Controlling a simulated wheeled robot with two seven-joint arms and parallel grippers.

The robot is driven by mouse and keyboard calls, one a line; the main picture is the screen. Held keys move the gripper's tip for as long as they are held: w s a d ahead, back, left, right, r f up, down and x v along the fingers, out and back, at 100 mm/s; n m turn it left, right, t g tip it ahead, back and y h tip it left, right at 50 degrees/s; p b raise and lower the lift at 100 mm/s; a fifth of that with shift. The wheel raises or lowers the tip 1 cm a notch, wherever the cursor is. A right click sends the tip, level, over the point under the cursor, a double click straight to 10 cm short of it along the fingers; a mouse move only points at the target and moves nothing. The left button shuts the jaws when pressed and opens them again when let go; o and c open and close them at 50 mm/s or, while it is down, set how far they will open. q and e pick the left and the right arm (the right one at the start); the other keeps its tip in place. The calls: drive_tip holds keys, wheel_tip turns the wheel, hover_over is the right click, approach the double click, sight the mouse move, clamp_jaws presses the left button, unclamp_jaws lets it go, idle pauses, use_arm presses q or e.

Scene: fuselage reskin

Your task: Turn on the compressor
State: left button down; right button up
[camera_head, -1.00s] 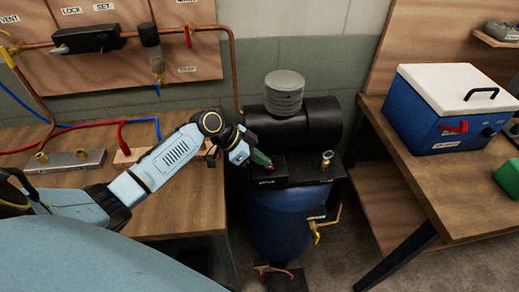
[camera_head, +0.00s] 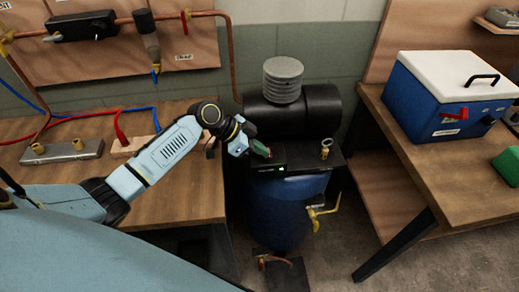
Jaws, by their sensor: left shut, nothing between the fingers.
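The compressor stands on the floor between two tables, with a blue tank (camera_head: 285,215), a black motor housing (camera_head: 300,108) and a grey ribbed cylinder (camera_head: 283,78) on top. A small green light (camera_head: 282,179) glows on the front of that box. My left gripper (camera_head: 262,150) is shut and empty at the left end of the box; I cannot tell whether it touches. The switch itself is hard to make out behind the fingertips. My right gripper is not in view.
The left wooden table (camera_head: 185,200) holds a metal block (camera_head: 62,152) and red and blue hoses. The right table (camera_head: 460,190) carries a blue box with a white lid (camera_head: 440,100) and a green object (camera_head: 508,165). A yellow-handled valve (camera_head: 325,212) sticks out of the tank.

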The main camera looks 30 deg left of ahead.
use_arm(q)
drive_tip(key=shift+w+a+r, duration=0.1)
drive_tip(key=shift+w+a, duration=0.3)
drive_tip(key=shift+w, duration=0.2)
drive_tip(key=shift+r, duration=0.1)
drive_tip(key=shift+r+p, duration=0.3)
drive_tip(key=shift+r, duration=0.2)
drive_tip(key=r+p, duration=0.3)
drive_tip(key=shift+s+d+r, duration=0.15)
drive_tip(key=shift+s+r, duration=0.05)
drive_tip(key=shift+r, duration=0.05)
drive_tip(key=s+v, duration=0.1)
drive_tip(key=v, duration=0.8)
drive_tip(key=shift+s+b, duration=0.3)
drive_tip(key=shift+d, duration=0.1)
